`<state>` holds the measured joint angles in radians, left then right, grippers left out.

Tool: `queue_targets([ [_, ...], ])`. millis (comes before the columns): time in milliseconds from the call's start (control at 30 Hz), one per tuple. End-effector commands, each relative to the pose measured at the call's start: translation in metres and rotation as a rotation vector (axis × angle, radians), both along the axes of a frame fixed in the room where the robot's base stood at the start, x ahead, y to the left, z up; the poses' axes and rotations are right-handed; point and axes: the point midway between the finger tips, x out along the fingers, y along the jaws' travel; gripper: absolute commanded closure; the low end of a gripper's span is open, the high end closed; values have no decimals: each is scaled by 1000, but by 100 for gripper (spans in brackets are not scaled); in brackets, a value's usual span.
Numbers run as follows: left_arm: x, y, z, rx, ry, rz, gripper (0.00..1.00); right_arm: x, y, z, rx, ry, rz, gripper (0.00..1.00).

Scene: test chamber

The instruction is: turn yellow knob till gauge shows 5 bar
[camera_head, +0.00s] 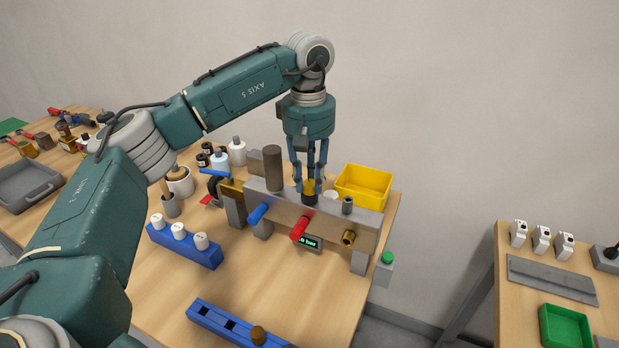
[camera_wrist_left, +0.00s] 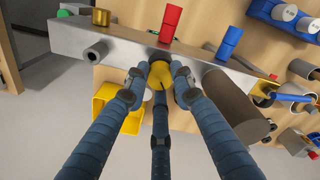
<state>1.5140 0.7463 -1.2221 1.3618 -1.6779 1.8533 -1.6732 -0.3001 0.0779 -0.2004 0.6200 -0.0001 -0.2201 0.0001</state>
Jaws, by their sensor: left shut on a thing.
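The yellow knob (camera_head: 310,184) sits on top of the grey manifold block (camera_head: 334,226) on the middle table. My left gripper (camera_head: 309,182) comes down from above, its blue fingers shut around the knob. In the left wrist view the fingers (camera_wrist_left: 160,84) close on the yellow knob (camera_wrist_left: 160,72) from several sides and hide parts of it. The small gauge display (camera_head: 312,243) with green digits is on the front below the red handle (camera_head: 301,227). The red handle covers part of it, and its reading is too small to tell. My right gripper is not in view.
A dark upright cylinder (camera_head: 272,168), a blue handle (camera_head: 258,213) and a brass fitting (camera_head: 348,238) are close to the knob. A yellow bin (camera_head: 364,186) stands behind. Blue racks (camera_head: 186,245) lie in front, with bare table between.

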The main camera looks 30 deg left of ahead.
Motion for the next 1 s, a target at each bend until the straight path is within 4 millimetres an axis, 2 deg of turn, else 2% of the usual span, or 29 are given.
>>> queue_targets([
  [467,1,0,2,-1,-7,-11,100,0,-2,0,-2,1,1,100],
  [500,1,0,2,-1,-7,-11,72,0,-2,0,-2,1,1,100],
  [600,1,0,2,-1,-6,-11,57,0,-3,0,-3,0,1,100],
  [867,1,0,1,0,-2,-12,57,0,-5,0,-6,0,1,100],
  [1000,1,0,11,0,-3,-12,57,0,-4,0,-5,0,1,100],
])
